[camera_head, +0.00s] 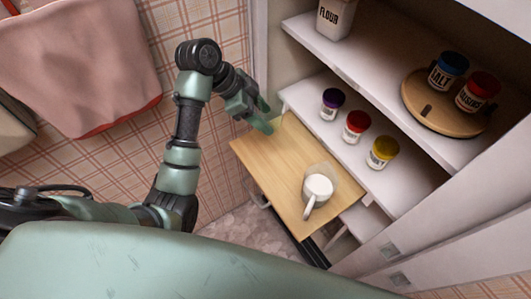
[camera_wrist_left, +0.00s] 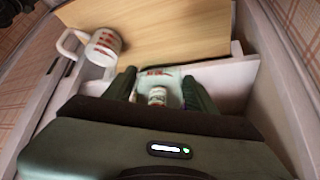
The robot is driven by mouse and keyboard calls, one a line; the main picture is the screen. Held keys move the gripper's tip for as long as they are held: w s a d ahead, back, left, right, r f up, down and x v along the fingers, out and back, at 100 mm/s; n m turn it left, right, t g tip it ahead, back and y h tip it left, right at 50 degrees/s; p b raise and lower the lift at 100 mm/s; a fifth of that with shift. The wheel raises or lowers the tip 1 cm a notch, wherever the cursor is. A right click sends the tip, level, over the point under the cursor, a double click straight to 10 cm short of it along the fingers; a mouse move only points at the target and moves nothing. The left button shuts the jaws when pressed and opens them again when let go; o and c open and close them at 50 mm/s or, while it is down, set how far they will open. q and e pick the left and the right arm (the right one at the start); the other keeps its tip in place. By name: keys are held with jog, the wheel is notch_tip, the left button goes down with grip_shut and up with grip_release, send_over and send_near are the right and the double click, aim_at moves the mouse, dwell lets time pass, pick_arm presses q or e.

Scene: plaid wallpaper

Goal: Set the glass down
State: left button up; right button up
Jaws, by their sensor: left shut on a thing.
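My left gripper (camera_head: 262,114) is at the far left corner of the pulled-out wooden board (camera_head: 268,160), by the cabinet's side. In the left wrist view its two fingers (camera_wrist_left: 160,88) are closed about a clear glass (camera_wrist_left: 172,80), with a small white jar showing through or behind it. The glass is barely visible in the head view, and I cannot tell whether its base touches anything. A white mug (camera_head: 318,188) stands on the board towards its near right end. It also shows in the left wrist view (camera_wrist_left: 103,46), with red lettering. My right gripper is out of view.
Jars with purple (camera_head: 332,103), red (camera_head: 356,127) and yellow (camera_head: 383,152) lids stand on the shelf beside the board. Above, a round wooden turntable (camera_head: 432,119) holds salt and another jar. The board's middle is bare.

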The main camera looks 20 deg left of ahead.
pick_arm(q)
notch_tip(320, 180, down, 12)
jog(key=shift+f+p, duration=0.15)
jog(key=shift+p, duration=0.5)
notch_tip(320, 180, down, 4)
jog(key=shift+f, duration=0.3)
jog(key=shift+f, duration=0.1)
jog(key=shift+f, duration=0.15)
jog(key=o, duration=1.5)
jog(key=shift+o, duration=0.2)
jog(key=shift+r, duration=0.35)
jog(key=v, duration=1.2)
jog(key=shift+b, duration=0.4)
